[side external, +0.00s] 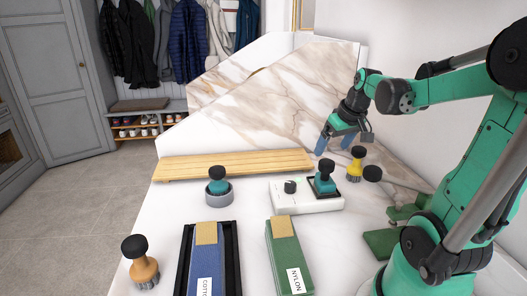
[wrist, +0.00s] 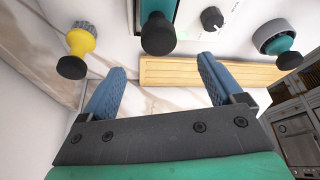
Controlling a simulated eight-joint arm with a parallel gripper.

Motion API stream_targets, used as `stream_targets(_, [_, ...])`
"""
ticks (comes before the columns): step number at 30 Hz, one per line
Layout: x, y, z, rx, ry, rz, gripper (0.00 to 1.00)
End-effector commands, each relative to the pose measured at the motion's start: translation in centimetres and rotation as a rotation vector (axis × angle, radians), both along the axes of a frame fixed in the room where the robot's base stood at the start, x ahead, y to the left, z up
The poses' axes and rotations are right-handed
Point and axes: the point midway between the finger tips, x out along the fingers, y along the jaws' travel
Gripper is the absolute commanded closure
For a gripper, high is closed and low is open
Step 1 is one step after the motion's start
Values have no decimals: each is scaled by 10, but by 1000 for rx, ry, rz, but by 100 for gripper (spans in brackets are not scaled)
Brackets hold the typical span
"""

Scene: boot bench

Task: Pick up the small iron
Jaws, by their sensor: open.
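What looks like the small iron (side external: 325,185), a teal body with a black round knob, stands in a dark square frame on the right of a white unit (side external: 306,205). In the wrist view the small iron's knob (wrist: 157,36) shows at the top middle. A similar teal piece with a black knob (side external: 217,185) sits in a round grey holder (side external: 219,198) to the left; I cannot fully tell the two apart by type. My gripper (side external: 335,144) is open and empty, above and behind the white unit, apart from everything. Its blue fingers (wrist: 161,70) show in the wrist view.
A yellow brush (side external: 355,165) stands close to the right of the unit. A wooden slatted board (side external: 235,164) lies behind. Blue (side external: 205,265) and green (side external: 284,258) strips lie in front, with an orange brush (side external: 144,270) at front left. A marble panel rises behind.

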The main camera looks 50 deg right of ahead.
Motion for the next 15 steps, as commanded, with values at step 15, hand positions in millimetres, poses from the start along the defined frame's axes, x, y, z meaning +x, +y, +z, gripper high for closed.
stream_targets(15, [9,-4,-47,0,-1,0,13])
